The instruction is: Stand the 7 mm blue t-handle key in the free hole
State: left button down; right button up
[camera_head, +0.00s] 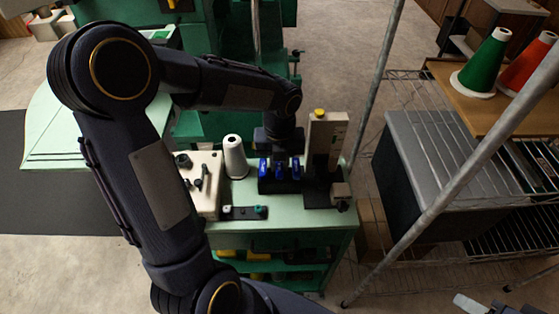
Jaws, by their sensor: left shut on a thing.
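A dark key block (278,187) stands on the pale green top of a workbench. Three blue t-handles (263,168) show side by side at it; their sizes are too small to read. My left gripper (284,153) reaches down from above, right behind and over these handles. It is shut on what seems to be one of the blue t-handle keys, but the fingertips are mostly hidden and I cannot tell which. The free hole cannot be made out. A grey piece (470,303) at the bottom right edge may be my right gripper; its jaws cannot be read.
A white thread cone (235,157) and a cream machine (203,184) stand left of the block. An upright beige gauge (325,138) stands close on its right. A small dark tray (244,212) lies in front. A wire rack (480,220) with metal posts is at right.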

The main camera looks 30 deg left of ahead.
pick_arm(q)
jog(key=c, duration=1.3)
grip_release()
jog(key=shift+o, duration=0.2)
jog(key=shift+r, duration=0.1)
notch_tip(320, 180, up, 8)
jog(key=shift+f, duration=0.25)
jog(key=shift+r, duration=0.15)
jog(key=s+d+n+t+h, duration=0.2)
jog(key=s+n, duration=0.6)
jog(key=n, duration=0.7)
jog(key=s+d+r+n+t+h, duration=0.1)
jog(key=s+d+n+t, duration=0.1)
jog(key=s+n, duration=0.7)
jog(key=n+t, duration=0.1)
jog(key=n, duration=0.6)
jog(key=shift+r+t+h, duration=0.25)
jog(key=shift+t+h, duration=0.05)
jog(key=shift+h, duration=0.1)
